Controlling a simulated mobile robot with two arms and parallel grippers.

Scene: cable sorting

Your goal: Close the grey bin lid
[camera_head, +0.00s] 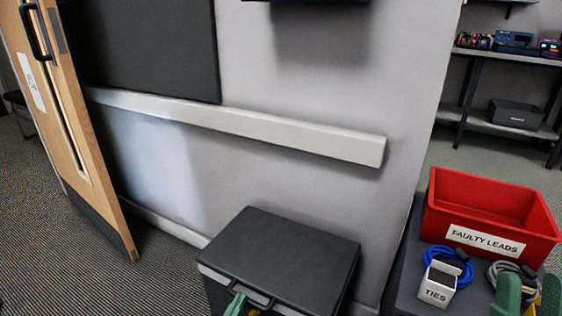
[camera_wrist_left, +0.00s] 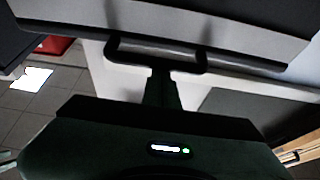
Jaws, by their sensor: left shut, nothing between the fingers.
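The grey bin (camera_head: 213,291) stands against the wall at the bottom middle of the head view. Its dark lid (camera_head: 285,245) lies about flat over the top; I cannot tell whether it is fully seated. A bar handle (camera_head: 249,287) is on its front edge and also shows in the left wrist view (camera_wrist_left: 155,48). My left gripper (camera_head: 237,302) is shut and empty, with its tips at the handle; in the wrist view its fingers (camera_wrist_left: 161,85) reach up to the bar. My right gripper (camera_head: 529,298) is at the bottom right, its green fingers apart, partly cut off.
A red FAULTY LEADS box (camera_head: 487,194), a white TIES box (camera_head: 438,284), a blue cable (camera_head: 462,266) and a grey cable (camera_head: 522,283) are on the dark surface at right. A wooden door (camera_head: 75,130) is at left. A wall rail (camera_head: 240,121) runs behind the bin.

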